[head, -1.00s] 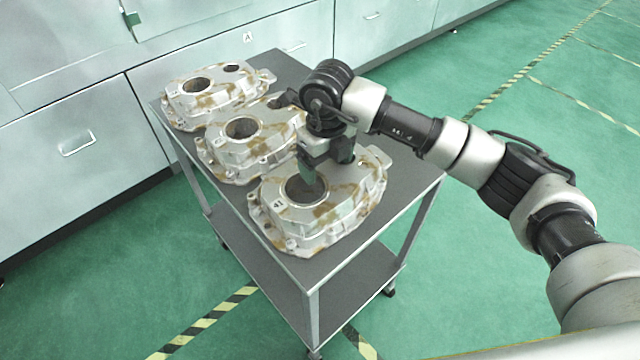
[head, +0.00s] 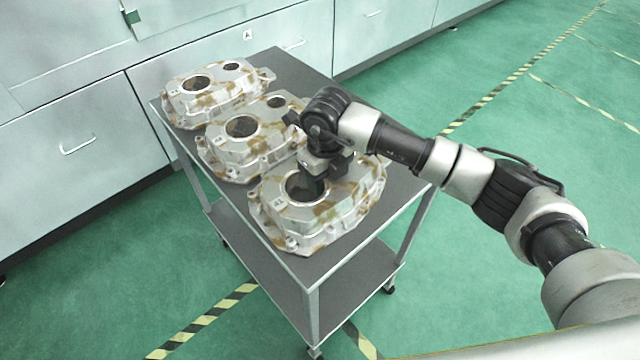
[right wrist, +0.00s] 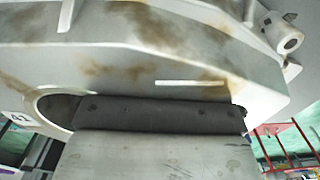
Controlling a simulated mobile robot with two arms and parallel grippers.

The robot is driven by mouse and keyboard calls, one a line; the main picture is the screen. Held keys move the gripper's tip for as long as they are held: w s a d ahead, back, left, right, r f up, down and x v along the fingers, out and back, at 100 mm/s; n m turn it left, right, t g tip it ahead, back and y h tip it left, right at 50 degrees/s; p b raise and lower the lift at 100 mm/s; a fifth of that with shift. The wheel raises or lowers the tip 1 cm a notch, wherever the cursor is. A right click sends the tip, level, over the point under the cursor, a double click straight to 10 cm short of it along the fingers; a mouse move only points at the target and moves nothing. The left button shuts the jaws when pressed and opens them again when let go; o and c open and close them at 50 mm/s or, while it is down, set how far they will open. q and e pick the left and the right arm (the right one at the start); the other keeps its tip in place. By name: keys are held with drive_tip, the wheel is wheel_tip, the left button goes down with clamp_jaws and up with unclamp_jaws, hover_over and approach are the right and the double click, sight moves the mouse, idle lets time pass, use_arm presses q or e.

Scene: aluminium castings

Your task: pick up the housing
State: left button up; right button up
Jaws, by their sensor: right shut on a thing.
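The nearest housing (head: 332,221), a silvery casting with brown stains and a round bore, lies on the front end of the cart top. My right gripper (head: 314,187) reaches down from above and is shut on this housing at the bore, with a finger down in the opening. In the right wrist view the stained housing wall (right wrist: 130,65) fills the upper part, and a dark finger pad lies close against it. The other finger is hidden. The housing still appears to rest on the cart. My left gripper is not in view.
Two similar housings stand behind on the grey cart (head: 392,208): a middle one (head: 222,152) close to the held one, and a far one (head: 207,105). The lower shelf (head: 290,285) is empty. Grey cabinets (head: 75,110) line the back. Green floor is open to the right.

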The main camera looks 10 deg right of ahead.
clamp_jaws()
drive_tip(key=shift+w+r, duration=0.1)
drive_tip(key=shift+r, duration=0.05)
drive_tip(key=shift+r, duration=0.15)
drive_tip(key=shift+r, duration=0.25)
wheel_tip(320, 180, up, 3)
drive_tip(key=shift+r+b, duration=0.1)
drive_tip(key=shift+b, duration=0.35)
wheel_tip(320, 180, up, 7)
drive_tip(key=b, duration=0.1)
hover_over(323, 214)
drive_tip(key=shift+s, duration=0.2)
